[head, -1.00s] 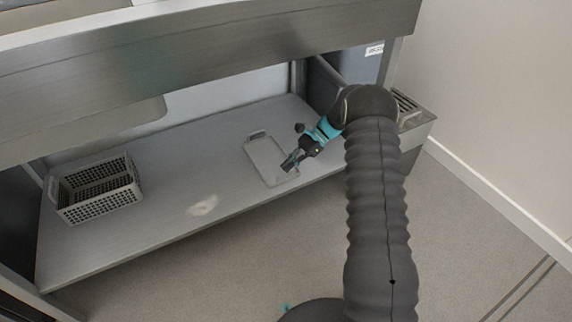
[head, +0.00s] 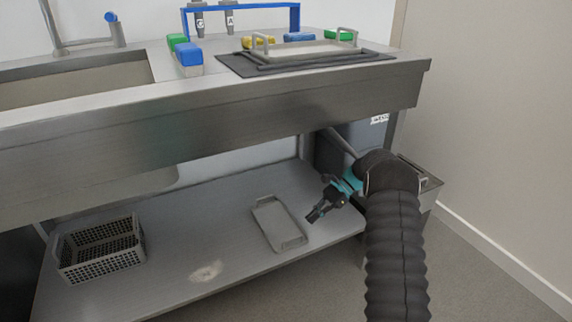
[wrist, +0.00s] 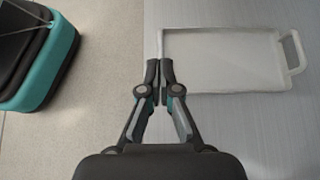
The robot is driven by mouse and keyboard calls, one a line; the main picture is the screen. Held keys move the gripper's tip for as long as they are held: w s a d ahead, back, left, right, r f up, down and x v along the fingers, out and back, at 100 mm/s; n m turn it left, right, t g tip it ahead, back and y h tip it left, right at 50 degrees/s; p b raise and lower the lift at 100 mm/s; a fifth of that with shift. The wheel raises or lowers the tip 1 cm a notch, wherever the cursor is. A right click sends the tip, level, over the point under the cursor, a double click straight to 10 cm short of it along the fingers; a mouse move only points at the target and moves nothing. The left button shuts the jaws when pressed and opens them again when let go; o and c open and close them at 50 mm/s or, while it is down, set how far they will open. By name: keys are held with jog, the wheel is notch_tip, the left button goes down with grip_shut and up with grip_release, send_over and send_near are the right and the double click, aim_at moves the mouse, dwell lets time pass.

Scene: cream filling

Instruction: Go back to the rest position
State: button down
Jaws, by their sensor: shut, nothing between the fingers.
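My gripper (head: 316,213) is shut and empty. In the head view it hangs over the lower shelf (head: 170,250), just right of a grey tray (head: 281,229) that lies on that shelf. In the wrist view my gripper (wrist: 159,68) has its fingertips together beside the near edge of the tray (wrist: 222,60). The gap between fingertips and shelf is hard to judge. My dark, ribbed arm reaches in from the lower right.
A perforated basket (head: 101,247) stands on the shelf's left. The steel counter (head: 220,107) overhangs the shelf, with a sink (head: 75,86) and a tray with handles (head: 300,51) on top. A grey bin (head: 340,150) stands behind the arm. Floor is clear at right.

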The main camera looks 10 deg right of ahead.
jog(key=f, duration=0.1)
jog(key=s+d+f+n+h, duration=0.1)
jog(key=f, duration=0.1)
jog(key=s+f+n, duration=0.1)
jog(key=f, duration=0.1)
jog(key=shift+s+d+f+h, duration=0.1)
jog(key=shift+d+f+h, duration=0.05)
jog(key=shift+h, duration=0.15)
jog(key=s+a+r+n+t+h+p, duration=0.1)
jog(key=s+r+n+t+h, duration=0.3)
jog(key=s+r, duration=1.3)
jog(key=s+a+r+n+t+h+p, duration=0.1)
jog(key=s+r+n+t+h+p, duration=0.2)
jog(key=s+r+n, duration=0.5)
jog(key=s+r+t+h, duration=0.1)
jog(key=s+r+t, duration=0.1)
jog(key=s+r, duration=0.7)
jog(key=shift+s+a+r+h, duration=0.35)
jog(key=shift+s+r+h, duration=0.05)
jog(key=shift+s, duration=1.05)
jog(key=shift+a, duration=0.1)
